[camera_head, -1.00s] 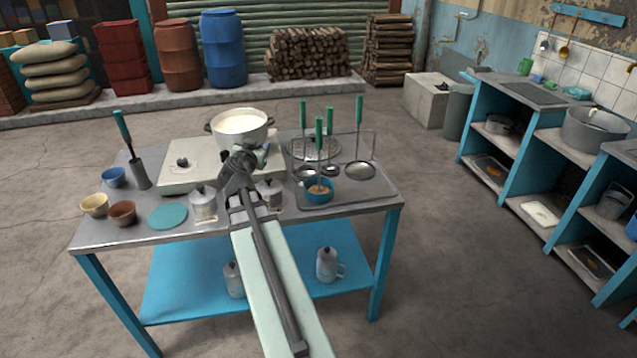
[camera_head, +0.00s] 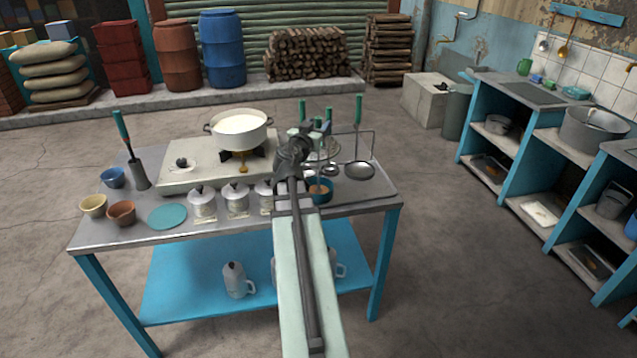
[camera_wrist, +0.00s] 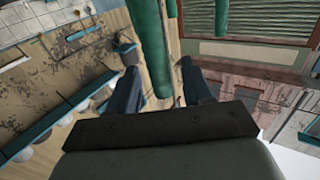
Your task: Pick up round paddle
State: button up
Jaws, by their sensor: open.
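Several green-handled tools stand upright in a wire rack (camera_head: 374,150) at the right of the table. A round perforated disc (camera_head: 328,152) shows at its back, partly behind my arm; I cannot tell whether this is the round paddle or which handle belongs to it. My gripper (camera_head: 312,129) is over the rack's left part, among the handles. In the wrist view, my gripper (camera_wrist: 160,88) has its two dark fingers apart. A green handle (camera_wrist: 150,45) hangs into view between and ahead of them, and I see no grip on it. Another green handle (camera_wrist: 221,18) is to its right.
A ladle (camera_head: 358,170) stands at the rack's right. A teal cup (camera_head: 320,190) of brown stuff is close below my wrist. A milk pot (camera_head: 238,130) sits on the stove (camera_head: 185,175), left of my arm. Small canisters (camera_head: 237,198) line the front.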

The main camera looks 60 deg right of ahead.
jog(key=shift+w+d, duration=0.15)
jog(key=shift+d, duration=0.5)
jog(key=shift+c, duration=0.4)
grip_shut()
